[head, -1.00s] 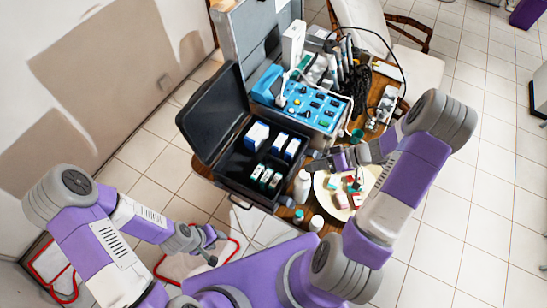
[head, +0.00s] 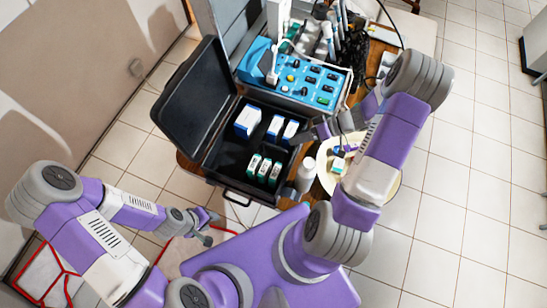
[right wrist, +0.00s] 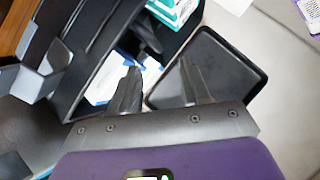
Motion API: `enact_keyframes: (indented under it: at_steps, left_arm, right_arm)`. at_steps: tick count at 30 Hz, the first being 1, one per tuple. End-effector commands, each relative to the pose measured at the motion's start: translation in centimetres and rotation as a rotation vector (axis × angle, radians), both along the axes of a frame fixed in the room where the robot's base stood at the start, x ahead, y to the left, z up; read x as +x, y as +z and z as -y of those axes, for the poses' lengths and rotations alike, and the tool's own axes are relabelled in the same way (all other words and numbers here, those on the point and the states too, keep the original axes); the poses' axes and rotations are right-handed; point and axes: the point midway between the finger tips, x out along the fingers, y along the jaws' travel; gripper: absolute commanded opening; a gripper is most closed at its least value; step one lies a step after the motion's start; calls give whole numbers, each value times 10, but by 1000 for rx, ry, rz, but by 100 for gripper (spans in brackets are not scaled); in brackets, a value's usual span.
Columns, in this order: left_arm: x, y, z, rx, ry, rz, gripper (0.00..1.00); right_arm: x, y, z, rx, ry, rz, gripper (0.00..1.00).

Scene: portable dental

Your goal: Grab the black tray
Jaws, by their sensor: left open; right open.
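A black tray (right wrist: 212,66) with a raised, rounded rim shows in the right wrist view, beside the dark case, on a light surface. My right gripper (right wrist: 160,88) is open, and its right finger overlaps the tray's near left part in that view. I cannot tell whether it touches. In the head view my right gripper (head: 318,130) is at the right side of the open black case (head: 222,170). I cannot make out the tray there; my right arm covers part of that area. My left gripper (head: 208,226) is open and empty, low at the left, away from the case.
The case holds several small boxes (head: 266,168). A blue device (head: 300,82) with knobs stands behind it. A white bottle (head: 305,175) and a round pale plate (head: 328,180) with small boxes are close to my right arm. Open tiled floor (head: 480,160) lies to the right.

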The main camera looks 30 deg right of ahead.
Motion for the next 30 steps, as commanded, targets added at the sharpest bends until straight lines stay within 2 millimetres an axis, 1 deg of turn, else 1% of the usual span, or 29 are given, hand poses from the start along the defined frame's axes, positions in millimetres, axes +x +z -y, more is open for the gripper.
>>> enact_keyframes:
  at_steps: [1, 4, 14, 21, 24, 30]
  left_arm:
    - [0, -11, 0, 0, 0, -1, 43]
    - [-1, -15, 0, 0, 0, -1, 43]
    - [0, -12, 0, 0, 0, 0, 43]
    - [0, -10, 0, 0, 0, 0, 43]
    - [0, -10, 0, 0, 0, 0, 43]
    - [0, -10, 0, 0, 0, -1, 43]
  right_arm:
    - [0, -11, 0, -1, -1, 0, 46]
    - [0, -16, -1, 0, 0, 0, 46]
    - [13, -31, -27, 2, 3, -1, 46]
    - [26, -50, -53, 1, 1, -3, 46]
    - [28, -55, -57, -2, -2, -5, 46]
    - [28, -56, -57, -4, -3, -7, 46]
